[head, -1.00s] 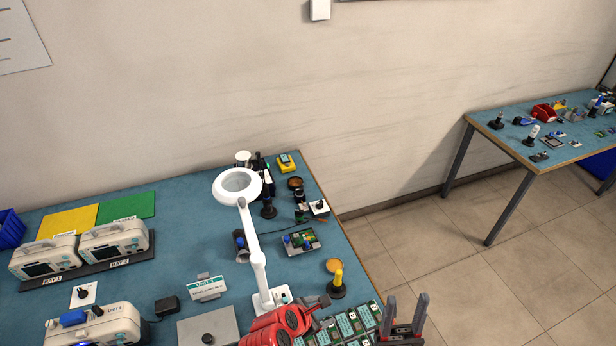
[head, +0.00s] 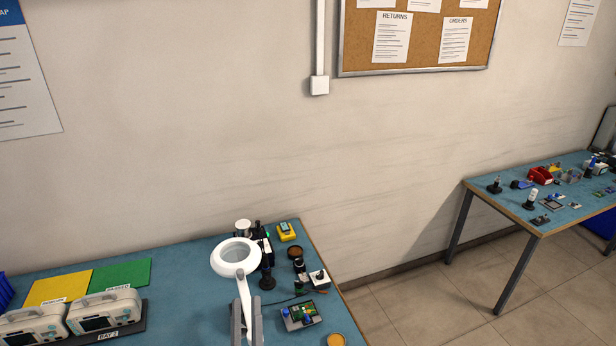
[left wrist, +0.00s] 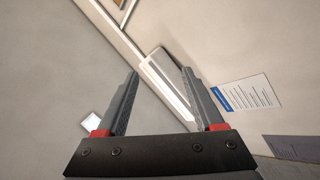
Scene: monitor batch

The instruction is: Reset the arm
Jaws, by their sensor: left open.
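My left gripper (head: 247,318) shows at the bottom edge of the head view, with its two grey fingers upright in front of the white magnifier lamp (head: 235,257). In the left wrist view the same gripper (left wrist: 160,73) has its fingers spread apart, with nothing between them. Its red finger mounts and dark palm show there, with walls and a posted sheet (left wrist: 245,93) beyond. The rest of the left arm is below the head view. My right gripper is not in view.
A second table (head: 510,201) stands at right, past open floor (head: 415,295).

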